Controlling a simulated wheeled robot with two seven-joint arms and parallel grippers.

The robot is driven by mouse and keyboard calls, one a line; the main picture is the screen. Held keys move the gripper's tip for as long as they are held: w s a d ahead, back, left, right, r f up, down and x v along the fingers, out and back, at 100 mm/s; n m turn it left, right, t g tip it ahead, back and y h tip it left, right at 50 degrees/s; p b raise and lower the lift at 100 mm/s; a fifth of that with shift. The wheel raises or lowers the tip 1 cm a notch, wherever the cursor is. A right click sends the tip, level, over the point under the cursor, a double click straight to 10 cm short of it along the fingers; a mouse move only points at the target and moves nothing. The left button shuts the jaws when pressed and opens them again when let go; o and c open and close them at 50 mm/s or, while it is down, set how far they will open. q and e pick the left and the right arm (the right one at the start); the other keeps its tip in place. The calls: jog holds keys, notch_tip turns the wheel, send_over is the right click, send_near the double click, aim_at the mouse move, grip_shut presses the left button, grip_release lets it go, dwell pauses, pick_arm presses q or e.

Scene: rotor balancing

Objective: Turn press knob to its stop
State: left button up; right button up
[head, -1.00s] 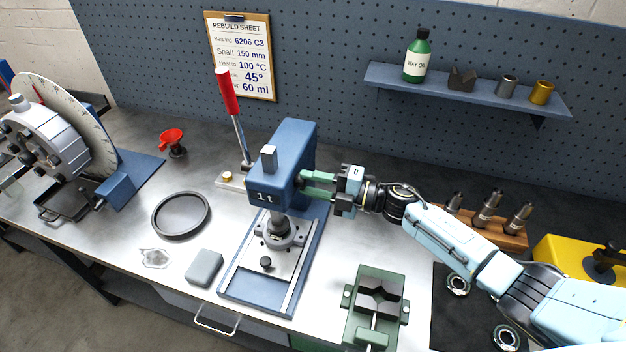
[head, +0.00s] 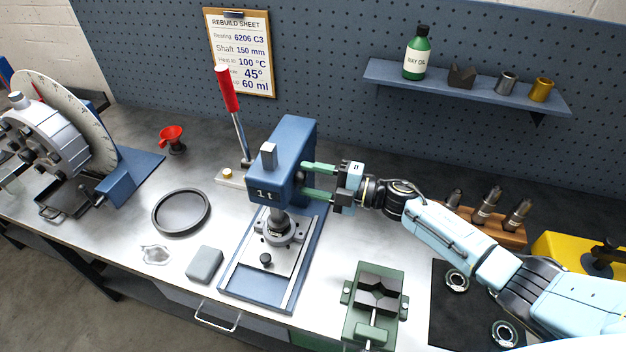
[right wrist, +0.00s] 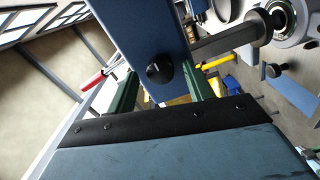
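The blue press (head: 284,160) marked "1t" stands mid-bench. Its black knob is on the right side of the head and shows plainly in the right wrist view (right wrist: 160,72). In the head view the knob (head: 302,180) is small and dark between my fingertips. My right gripper (head: 312,180) reaches in from the right, with its two green fingers spread, one on each side of the knob. In the right wrist view, gaps show between the knob and both fingers (right wrist: 160,90). The knob's turn angle cannot be read. My left gripper is not in view.
A red-handled lever (head: 230,100) stands behind the press. A green vise (head: 375,300) and a wooden holder with metal tools (head: 495,225) are to the right, near my arm. A black ring tray (head: 181,212) and grey block (head: 204,264) lie left.

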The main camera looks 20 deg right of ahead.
jog(key=b+v, duration=0.3)
jog(key=v, duration=1)
jog(key=shift+s+d, duration=0.15)
jog(key=shift+s, duration=0.05)
